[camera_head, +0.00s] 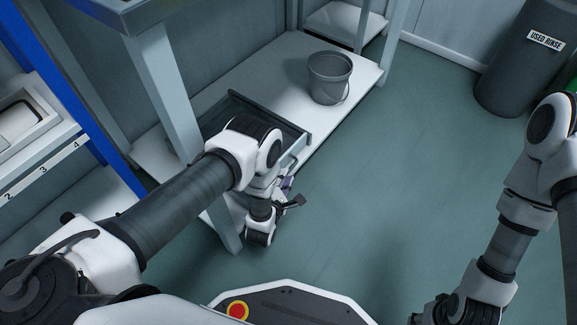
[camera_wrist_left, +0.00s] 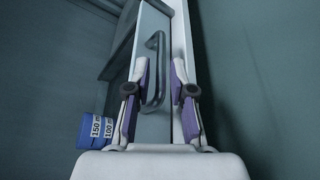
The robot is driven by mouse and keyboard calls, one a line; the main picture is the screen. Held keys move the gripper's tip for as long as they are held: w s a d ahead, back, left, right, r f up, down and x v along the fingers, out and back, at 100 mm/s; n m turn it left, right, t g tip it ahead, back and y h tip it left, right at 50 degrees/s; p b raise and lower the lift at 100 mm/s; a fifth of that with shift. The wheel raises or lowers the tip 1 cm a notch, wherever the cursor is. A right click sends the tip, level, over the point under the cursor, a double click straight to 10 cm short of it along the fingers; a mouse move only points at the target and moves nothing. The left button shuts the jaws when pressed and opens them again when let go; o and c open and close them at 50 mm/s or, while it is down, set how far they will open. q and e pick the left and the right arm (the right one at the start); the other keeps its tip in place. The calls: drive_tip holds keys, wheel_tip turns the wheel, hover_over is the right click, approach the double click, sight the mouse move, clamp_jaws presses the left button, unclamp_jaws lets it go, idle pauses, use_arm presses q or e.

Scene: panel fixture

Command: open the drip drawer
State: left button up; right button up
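The drip drawer (camera_head: 299,149) is a shallow grey tray under the bench at the middle of the head view. Part of its dark, open-topped inside shows beyond my left arm. In the left wrist view its pale front (camera_wrist_left: 150,122) carries a dark bar handle (camera_wrist_left: 155,70). My left gripper (camera_head: 288,182) is at the drawer's front, partly hidden by its own wrist. In the left wrist view the gripper (camera_wrist_left: 161,78) is open, with purple-padded fingers on either side of the handle. I cannot tell whether a pad touches it.
A grey bucket (camera_head: 330,78) stands on the white lower shelf (camera_head: 285,72) behind the drawer. A bench leg (camera_head: 165,85) rises left of it. A dark bin (camera_head: 522,70) marked "USED RINSE" stands far right. Blue labelled items (camera_wrist_left: 97,130) show in the wrist view. Floor right of the drawer is clear.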

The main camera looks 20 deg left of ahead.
use_arm(q)
drive_tip(key=b+x, duration=0.1)
drive_tip(key=x, duration=0.3)
drive_tip(key=shift+w+f+b, duration=0.15)
drive_tip(key=shift+f+b, duration=0.15)
drive_tip(key=shift+b, duration=0.05)
drive_tip(key=shift+w+r, duration=0.1)
drive_tip(key=shift+w, duration=0.05)
clamp_jaws()
use_arm(e)
wheel_tip(320, 180, down, 3)
drive_tip(key=shift+w+r, duration=0.15)
drive_tip(key=shift+r, duration=0.05)
